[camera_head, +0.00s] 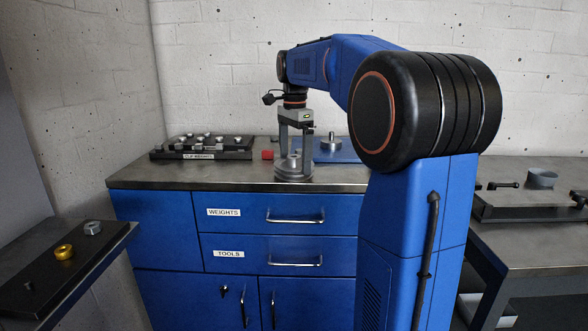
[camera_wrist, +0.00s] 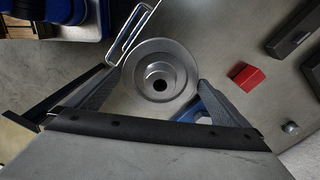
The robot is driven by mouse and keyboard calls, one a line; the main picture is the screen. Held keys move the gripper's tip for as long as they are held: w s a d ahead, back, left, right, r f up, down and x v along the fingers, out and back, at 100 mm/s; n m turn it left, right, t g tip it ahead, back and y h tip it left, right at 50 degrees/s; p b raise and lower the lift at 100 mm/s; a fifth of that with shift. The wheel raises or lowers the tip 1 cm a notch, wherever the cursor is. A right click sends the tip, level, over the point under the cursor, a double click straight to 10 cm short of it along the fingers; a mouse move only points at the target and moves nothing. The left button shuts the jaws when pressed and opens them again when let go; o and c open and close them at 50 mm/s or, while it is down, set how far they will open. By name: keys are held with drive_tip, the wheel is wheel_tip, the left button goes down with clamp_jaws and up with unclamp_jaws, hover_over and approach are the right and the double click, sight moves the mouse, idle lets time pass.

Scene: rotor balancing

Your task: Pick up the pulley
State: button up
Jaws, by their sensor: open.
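The pulley (camera_head: 293,172) is a grey stepped metal disc standing on the cabinet's worktop near its front edge. In the wrist view the pulley (camera_wrist: 143,89) shows from above, with a raised hub and a dark central hole. My gripper (camera_head: 295,155) points straight down over it, with its fingers open. In the wrist view the fingers of my gripper (camera_wrist: 160,80) lie on either side of the pulley. I cannot tell whether either finger touches it.
A red block (camera_head: 267,155) sits left of the pulley. A dark rack labelled clip weights (camera_head: 200,155) stands at the back left. A blue plate (camera_head: 340,156) with a metal piece (camera_head: 331,143) is behind right. Drawers labelled weights and tools (camera_head: 280,230) are closed below.

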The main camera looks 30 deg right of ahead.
drive_tip(key=shift+f, duration=0.7)
drive_tip(key=shift+c, duration=0.6)
drive_tip(key=c, duration=1.5)
drive_tip(key=shift+c, duration=0.2)
drive_tip(key=shift+r, duration=0.15)
wheel_tip(320, 180, up, 10)
